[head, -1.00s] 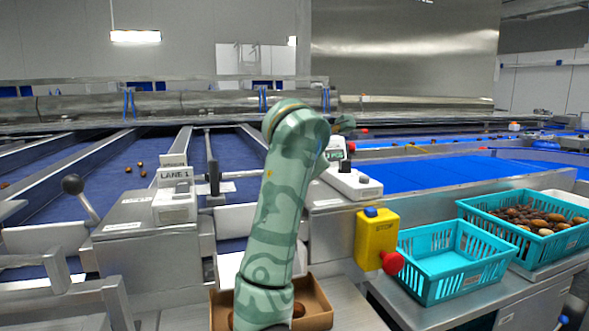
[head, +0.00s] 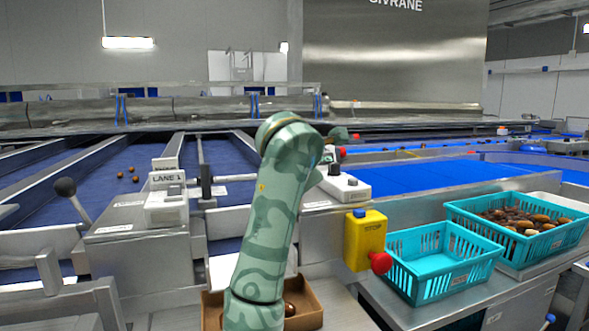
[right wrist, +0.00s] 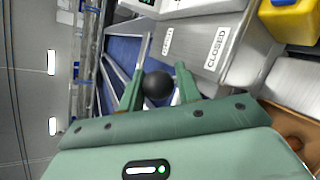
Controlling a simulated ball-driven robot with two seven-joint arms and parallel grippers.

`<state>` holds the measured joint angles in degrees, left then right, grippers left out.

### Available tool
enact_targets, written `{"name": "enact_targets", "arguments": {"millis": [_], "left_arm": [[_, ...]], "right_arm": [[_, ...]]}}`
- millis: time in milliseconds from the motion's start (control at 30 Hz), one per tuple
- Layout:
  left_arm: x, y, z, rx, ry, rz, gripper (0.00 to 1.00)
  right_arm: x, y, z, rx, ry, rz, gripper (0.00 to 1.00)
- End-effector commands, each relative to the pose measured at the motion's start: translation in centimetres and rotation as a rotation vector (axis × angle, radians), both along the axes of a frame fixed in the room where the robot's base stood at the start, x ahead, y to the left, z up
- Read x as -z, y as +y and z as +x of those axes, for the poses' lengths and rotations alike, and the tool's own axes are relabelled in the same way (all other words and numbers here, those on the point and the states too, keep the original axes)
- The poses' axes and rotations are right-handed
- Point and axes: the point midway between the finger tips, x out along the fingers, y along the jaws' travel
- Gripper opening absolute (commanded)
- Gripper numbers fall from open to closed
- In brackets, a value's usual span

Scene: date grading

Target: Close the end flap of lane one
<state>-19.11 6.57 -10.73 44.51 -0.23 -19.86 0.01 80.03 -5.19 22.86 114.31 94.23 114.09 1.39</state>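The lane one sign (head: 167,178) stands on a white box at the end of a blue lane (head: 222,165). In the right wrist view, my right gripper (right wrist: 159,72) has its fingers apart, one on each side of a black ball knob (right wrist: 157,86). A gap shows at the right finger; I cannot tell whether either finger touches the knob. A "CLOSED" label (right wrist: 217,48) is on the metal beside it. In the head view my right arm hides this gripper and knob. The flap itself is not clearly seen. My left gripper is out of view.
Another black-knobbed lever (head: 66,188) stands at left. A yellow stop box (head: 366,240) with a red button, an empty teal crate (head: 440,262) and a date-filled crate (head: 522,232) stand at right. A cardboard box (head: 311,311) is below my arm.

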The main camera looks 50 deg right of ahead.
Motion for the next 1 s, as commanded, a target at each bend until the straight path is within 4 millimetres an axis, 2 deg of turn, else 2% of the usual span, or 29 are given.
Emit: {"name": "enact_targets", "arguments": {"millis": [67,333,467,567,767,1000], "left_arm": [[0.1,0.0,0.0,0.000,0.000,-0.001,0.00],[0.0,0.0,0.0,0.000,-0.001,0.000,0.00],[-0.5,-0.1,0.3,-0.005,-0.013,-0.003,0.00],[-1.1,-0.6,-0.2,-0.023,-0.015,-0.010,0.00],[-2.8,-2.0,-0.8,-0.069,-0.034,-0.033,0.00],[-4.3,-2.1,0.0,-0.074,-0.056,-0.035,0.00]], "right_arm": [[0.3,0.0,0.1,0.000,0.004,0.003,0.51],[0.1,0.0,0.0,0.000,0.001,0.000,0.51],[-0.6,0.8,-0.6,-0.001,-0.001,-0.001,0.51],[-1.6,2.1,-1.8,-0.004,-0.005,0.000,0.51],[-4.0,6.1,-5.1,-0.004,-0.008,0.002,0.51],[-5.7,10.0,-8.2,-0.003,-0.002,0.003,0.51]]}}
